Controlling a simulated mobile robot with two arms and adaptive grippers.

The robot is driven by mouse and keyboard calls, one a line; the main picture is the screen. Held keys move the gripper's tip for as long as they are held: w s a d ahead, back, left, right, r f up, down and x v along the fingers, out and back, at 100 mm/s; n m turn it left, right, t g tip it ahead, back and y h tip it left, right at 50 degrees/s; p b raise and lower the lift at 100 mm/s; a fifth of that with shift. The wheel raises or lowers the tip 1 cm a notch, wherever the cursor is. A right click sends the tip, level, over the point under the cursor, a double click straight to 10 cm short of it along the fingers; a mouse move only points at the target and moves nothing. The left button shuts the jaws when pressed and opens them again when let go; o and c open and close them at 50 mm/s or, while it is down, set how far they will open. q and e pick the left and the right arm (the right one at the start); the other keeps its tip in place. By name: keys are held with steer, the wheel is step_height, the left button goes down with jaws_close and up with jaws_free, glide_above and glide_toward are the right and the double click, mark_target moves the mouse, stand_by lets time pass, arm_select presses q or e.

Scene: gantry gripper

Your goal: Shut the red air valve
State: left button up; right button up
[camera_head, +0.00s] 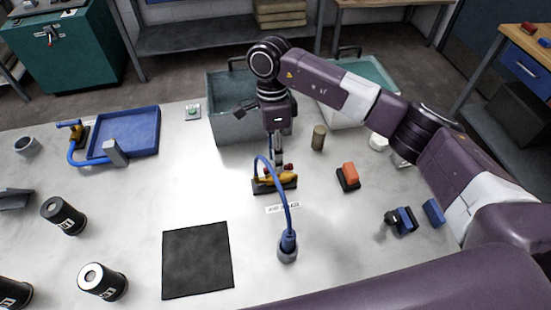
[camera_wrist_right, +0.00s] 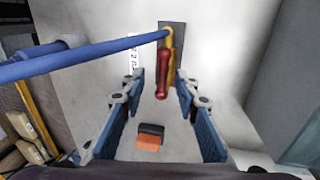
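The valve has a yellow body (camera_head: 266,181) on a dark base (camera_head: 286,188), with a red handle (camera_head: 289,167) partly hidden below my right gripper (camera_head: 279,150). In the right wrist view the red handle (camera_wrist_right: 162,82) lies lengthwise between the two open blue-padded fingers of the right gripper (camera_wrist_right: 158,95), with gaps on both sides. My left gripper cannot be made out.
A grey bin (camera_head: 226,122) stands just behind the valve. An orange-and-black block (camera_head: 347,174) lies to its right, beside an upright olive cylinder (camera_head: 318,138). A blue tray (camera_head: 140,124) is at left.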

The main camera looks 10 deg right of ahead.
steer(key=shift+d+f+p, duration=0.25)
steer(key=shift+f+p, duration=0.05)
steer(key=shift+f, duration=0.9)
steer(key=shift+s+a+f, duration=0.1)
steer(key=shift+f, duration=0.25)
jaws_close()
arm_select(q)
steer(key=shift+w+d+r, duration=0.65)
steer(key=shift+w, duration=0.25)
